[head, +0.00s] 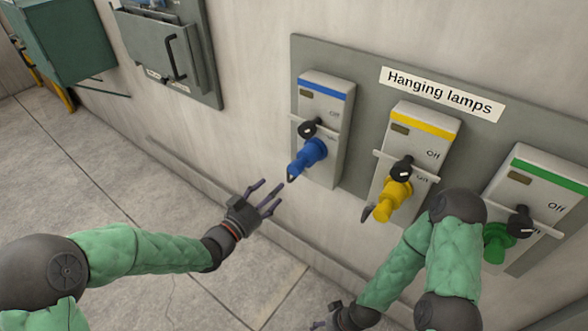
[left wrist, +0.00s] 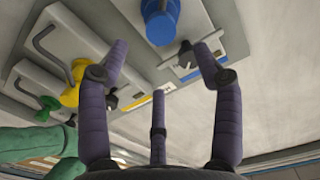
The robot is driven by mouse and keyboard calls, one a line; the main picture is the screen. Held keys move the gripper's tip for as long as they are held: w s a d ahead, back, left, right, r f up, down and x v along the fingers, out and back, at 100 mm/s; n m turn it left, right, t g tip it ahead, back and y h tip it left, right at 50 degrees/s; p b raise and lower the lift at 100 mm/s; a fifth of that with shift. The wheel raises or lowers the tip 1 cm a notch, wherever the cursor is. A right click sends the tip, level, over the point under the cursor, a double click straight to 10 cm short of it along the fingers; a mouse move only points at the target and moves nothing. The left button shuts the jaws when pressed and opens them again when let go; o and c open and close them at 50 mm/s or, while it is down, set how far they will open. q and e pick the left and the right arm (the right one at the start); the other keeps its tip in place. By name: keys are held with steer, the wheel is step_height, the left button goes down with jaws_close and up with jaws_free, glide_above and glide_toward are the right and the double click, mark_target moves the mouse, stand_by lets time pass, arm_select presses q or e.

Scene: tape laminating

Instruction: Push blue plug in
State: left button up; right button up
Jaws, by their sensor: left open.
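The blue plug (head: 308,158) sits at the front of the left socket box (head: 326,108), which has a blue stripe, below a black rotary switch (head: 309,128). My left gripper (head: 276,196) is open and empty, a little left of and below the blue plug, with its fingers pointing toward the panel. In the left wrist view the blue plug (left wrist: 160,22) shows at the top, beyond the spread fingers and apart from them. How deep the plug sits cannot be told. My right gripper (head: 325,322) is low at the bottom edge, partly cut off.
A yellow plug (head: 392,202) and a green plug (head: 497,242) sit on neighbouring boxes to the right, on the grey panel (head: 364,100) labelled "Hanging lamps". My right arm passes in front of the green one. A grey wall box (head: 165,48) and a green cabinet (head: 70,38) are at upper left. The floor at left is clear.

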mark_target(293, 171)
arm_select(q)
steer(key=b+x, duration=0.2)
steer(key=x, duration=0.8)
steer(key=shift+w+d, duration=0.2)
steer(key=shift+w, duration=0.15)
jaws_close()
steer(key=b+x, duration=0.1)
steer(key=x, duration=0.3)
steer(key=shift+b, duration=0.35)
steer(key=shift+w+d, duration=0.2)
steer(key=shift+w, duration=0.1)
steer(key=shift+r, duration=0.1)
